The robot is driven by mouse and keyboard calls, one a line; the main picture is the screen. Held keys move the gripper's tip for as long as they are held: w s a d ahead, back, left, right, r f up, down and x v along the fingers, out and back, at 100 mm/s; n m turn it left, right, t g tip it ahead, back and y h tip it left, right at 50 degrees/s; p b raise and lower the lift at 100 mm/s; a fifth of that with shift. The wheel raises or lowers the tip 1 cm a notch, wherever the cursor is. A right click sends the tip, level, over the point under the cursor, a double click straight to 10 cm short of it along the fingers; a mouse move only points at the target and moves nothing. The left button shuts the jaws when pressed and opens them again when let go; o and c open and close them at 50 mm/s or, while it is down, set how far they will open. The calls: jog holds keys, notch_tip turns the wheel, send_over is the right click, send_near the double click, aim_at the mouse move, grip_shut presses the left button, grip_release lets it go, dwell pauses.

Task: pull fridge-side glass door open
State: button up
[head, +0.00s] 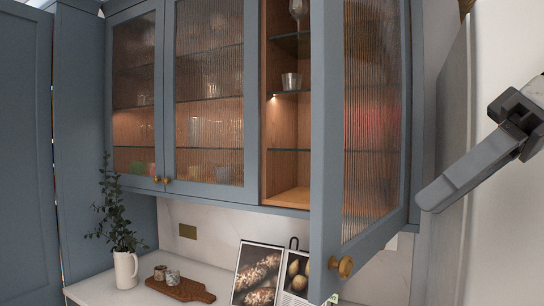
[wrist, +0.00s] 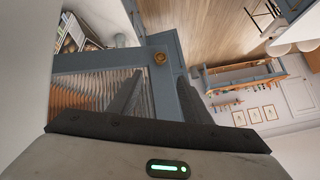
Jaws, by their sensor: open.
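The fridge-side glass door (head: 372,120) is the rightmost of the blue wall cabinet's doors. It stands swung well out toward me, with the shelves behind it open to view. Its round brass knob (head: 342,266) is at its lower left corner; no finger touches the knob. In the wrist view the door (wrist: 95,85) lies beyond the fingers, with the knob (wrist: 160,57) past their tips. My gripper (head: 430,198) is open and empty, to the right of the door in the head view. In the wrist view my gripper (wrist: 160,82) shows two dark, parted fingers.
Two other glass doors (head: 208,90) are shut on the left. A pale tall panel (head: 500,220) stands close on the right. On the counter (head: 95,290) are a white jug (head: 126,270), a wooden board (head: 180,289) and pictures (head: 257,272). Glassware stands on the open shelves.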

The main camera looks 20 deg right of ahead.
jog(key=p+v, duration=0.1)
jog(key=v, duration=0.2)
jog(key=shift+f, duration=0.1)
dwell(0.5)
